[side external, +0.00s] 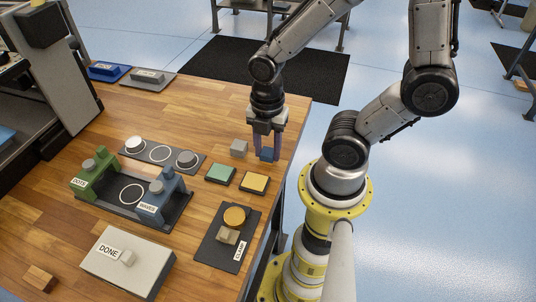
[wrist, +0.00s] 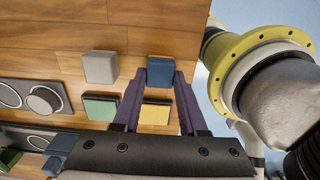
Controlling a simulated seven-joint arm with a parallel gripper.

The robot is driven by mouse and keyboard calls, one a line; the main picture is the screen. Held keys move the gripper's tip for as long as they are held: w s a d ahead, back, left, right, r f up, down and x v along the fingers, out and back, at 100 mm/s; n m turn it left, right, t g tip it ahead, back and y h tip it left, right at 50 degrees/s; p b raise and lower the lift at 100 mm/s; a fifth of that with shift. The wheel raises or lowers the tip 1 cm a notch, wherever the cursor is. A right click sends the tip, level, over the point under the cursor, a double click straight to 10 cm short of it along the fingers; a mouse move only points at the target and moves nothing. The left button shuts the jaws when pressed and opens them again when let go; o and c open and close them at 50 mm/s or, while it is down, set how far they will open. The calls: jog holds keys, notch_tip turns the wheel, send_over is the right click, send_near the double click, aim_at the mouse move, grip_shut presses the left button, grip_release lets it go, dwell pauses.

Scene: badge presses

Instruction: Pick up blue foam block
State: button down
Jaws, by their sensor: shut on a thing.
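The blue foam block (side external: 267,155) is between the fingertips of my gripper (side external: 267,151), near the table's right edge. In the wrist view the blue block (wrist: 160,69) sits between the tips of the two purple fingers of my gripper (wrist: 160,75). My gripper points down and is shut on the block. I cannot tell whether the block's underside touches the table. The fingers partly cover its sides.
A grey block (side external: 239,148) stands just left of the gripper. Green (side external: 221,174) and yellow (side external: 254,182) pads lie in front. A plate with round spots (side external: 161,153), the DOTS (side external: 95,172) and WAVES (side external: 162,193) presses, and a DONE box (side external: 126,262) are further left.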

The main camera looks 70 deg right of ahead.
aim_at(267, 152)
notch_tip(267, 152, up, 10)
dwell(0.7)
jog(key=c, duration=1.1)
grip_release()
grip_shut()
